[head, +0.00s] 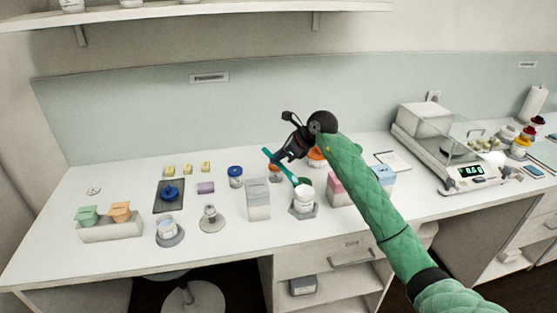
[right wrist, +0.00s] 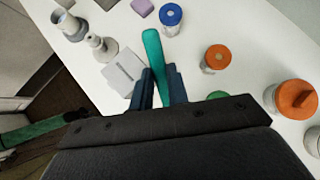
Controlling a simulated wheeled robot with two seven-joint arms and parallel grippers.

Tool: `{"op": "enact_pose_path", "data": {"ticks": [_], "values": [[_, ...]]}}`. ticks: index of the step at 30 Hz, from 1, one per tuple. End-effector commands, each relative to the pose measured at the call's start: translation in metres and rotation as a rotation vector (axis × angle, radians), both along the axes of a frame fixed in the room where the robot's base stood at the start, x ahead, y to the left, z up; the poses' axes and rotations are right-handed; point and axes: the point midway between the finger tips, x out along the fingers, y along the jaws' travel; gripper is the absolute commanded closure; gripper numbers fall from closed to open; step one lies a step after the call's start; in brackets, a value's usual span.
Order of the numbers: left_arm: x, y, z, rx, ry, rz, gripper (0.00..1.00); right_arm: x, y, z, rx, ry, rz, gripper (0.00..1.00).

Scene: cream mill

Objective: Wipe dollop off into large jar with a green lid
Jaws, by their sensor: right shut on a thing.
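My right gripper (head: 281,158) is shut on a teal spatula (head: 270,154) above the middle of the bench. In the right wrist view the spatula's handle end (right wrist: 153,50) sticks out between the two fingers (right wrist: 161,88). In the head view its other end slants down to a white jar (head: 304,202) on a grey base. White stuff at the jar's top may be the dollop; I cannot tell whether it is on the spatula or the jar. A dark green round part (head: 304,181) shows just behind, perhaps the green lid. My left gripper is not in view.
A grey box (head: 258,198) stands left of the jar and a pink box (head: 338,190) right of it. Blue-lidded (head: 235,176) and orange-lidded (head: 316,158) jars stand behind. A balance (head: 452,155) is at right.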

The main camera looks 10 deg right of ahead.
Motion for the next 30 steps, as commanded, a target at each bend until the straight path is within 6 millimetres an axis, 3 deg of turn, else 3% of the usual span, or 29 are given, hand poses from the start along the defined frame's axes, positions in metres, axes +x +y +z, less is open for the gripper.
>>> {"op": "enact_pose_path", "data": {"ticks": [15,30], "values": [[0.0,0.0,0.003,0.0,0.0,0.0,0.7,0.0,0.0,0.03,0.0,-0.001,-0.001,1.0],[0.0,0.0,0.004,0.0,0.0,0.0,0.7,0.0,0.0,0.032,0.0,0.0,0.0,1.0]]}}
